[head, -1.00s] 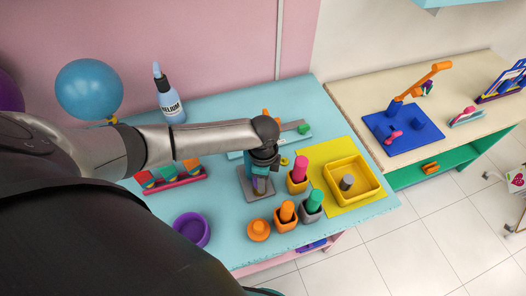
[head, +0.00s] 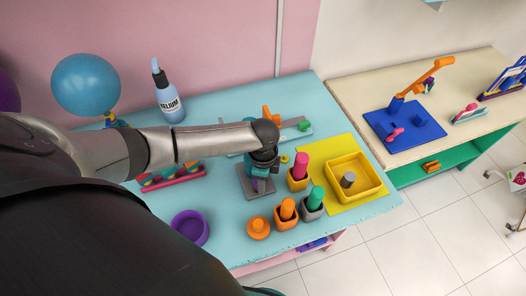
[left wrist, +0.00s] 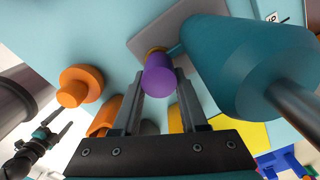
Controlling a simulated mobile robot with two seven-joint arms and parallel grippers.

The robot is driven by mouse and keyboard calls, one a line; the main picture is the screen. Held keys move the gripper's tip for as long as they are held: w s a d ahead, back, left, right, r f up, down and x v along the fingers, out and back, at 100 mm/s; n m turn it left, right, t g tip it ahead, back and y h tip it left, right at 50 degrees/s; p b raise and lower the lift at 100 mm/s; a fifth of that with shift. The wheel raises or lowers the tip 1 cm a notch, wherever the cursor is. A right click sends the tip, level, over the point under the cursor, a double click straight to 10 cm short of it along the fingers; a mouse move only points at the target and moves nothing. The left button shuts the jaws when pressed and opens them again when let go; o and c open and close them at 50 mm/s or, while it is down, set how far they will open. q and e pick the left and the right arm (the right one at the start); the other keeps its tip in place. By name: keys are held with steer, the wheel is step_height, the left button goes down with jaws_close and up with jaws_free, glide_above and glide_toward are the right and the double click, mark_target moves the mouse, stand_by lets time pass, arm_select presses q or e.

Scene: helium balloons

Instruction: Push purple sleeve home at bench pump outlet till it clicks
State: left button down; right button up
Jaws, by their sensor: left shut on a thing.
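The purple sleeve (left wrist: 158,78) sits between the fingertips of my left gripper (left wrist: 159,73), which is shut on it, in the left wrist view. Its far end meets a brass-coloured ring at the teal bench pump (left wrist: 235,60); I cannot tell whether it is fully seated. The pump stands on a grey base plate (head: 246,181). My right gripper (left wrist: 66,117) is open and empty at the left edge of the left wrist view.
Pots with orange (head: 287,209), green (head: 315,198) and pink (head: 299,166) pegs stand near the pump. An orange knob (head: 258,228) and a purple ring (head: 190,227) lie in front. A yellow tray (head: 374,187), helium bottle (head: 169,100) and blue balloon (head: 86,84) stand around.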

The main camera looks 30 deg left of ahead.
arm_select(q)
steer(key=shift+f+b, duration=0.35)
steer(key=shift+f, duration=0.25)
steer(key=shift+c, duration=1.8)
jaws_free()
steer(key=shift+r, duration=0.1)
step_height(320, 180, up, 5)
steer(key=p, duration=0.6)
steer(key=shift+r, duration=1.5)
